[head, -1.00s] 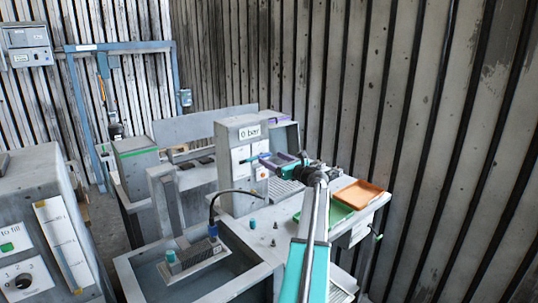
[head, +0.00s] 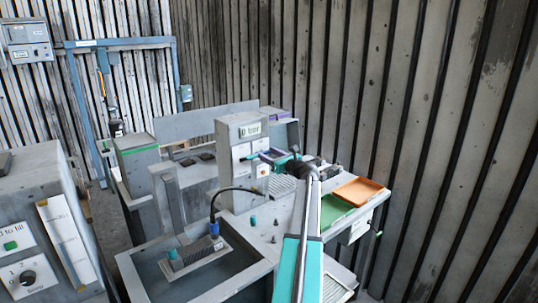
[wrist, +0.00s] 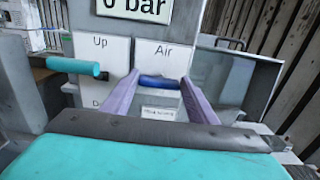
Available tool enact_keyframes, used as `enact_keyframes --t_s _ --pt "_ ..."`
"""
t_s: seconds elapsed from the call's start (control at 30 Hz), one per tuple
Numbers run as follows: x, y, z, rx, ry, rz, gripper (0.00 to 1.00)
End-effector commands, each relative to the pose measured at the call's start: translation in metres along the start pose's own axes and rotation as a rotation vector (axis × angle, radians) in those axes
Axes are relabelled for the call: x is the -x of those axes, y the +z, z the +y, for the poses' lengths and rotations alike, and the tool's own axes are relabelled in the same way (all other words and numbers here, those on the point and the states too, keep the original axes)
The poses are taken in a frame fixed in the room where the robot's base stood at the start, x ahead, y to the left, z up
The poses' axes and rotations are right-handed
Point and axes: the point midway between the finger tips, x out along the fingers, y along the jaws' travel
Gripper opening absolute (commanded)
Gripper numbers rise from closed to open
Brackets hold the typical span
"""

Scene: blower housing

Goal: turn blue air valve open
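The blue air valve (wrist: 160,82) is a short bar lying level under the "Air" label in the wrist view. My gripper (wrist: 160,80) has its two purple fingers apart, one near each end of the bar. I cannot tell whether they touch it. In the head view my gripper (head: 272,157) is at the front of the grey control box (head: 230,180), and the blue valve is hidden there. The display (wrist: 140,8) above the valve reads "0 bar".
A teal lever (wrist: 73,66) sticks out by the "Up" label, left of my gripper. A green tray (head: 335,211) and an orange tray (head: 358,190) lie on the bench at right.

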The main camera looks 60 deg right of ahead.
Motion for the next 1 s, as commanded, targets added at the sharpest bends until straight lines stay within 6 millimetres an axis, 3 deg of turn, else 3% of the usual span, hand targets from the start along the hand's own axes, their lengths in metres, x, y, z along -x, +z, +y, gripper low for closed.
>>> enact_keyframes --t_s 0.03,0.13,0.57,1.0 --pt "-0.005 0.000 -0.016 0.000 -0.004 0.000 0.31" --pt "-0.001 0.000 -0.004 0.001 -0.005 0.000 0.31" --pt "0.001 -0.003 -0.001 0.084 -0.005 -0.001 0.31" --pt "0.001 -0.005 -0.001 0.340 -0.005 -0.001 0.31"
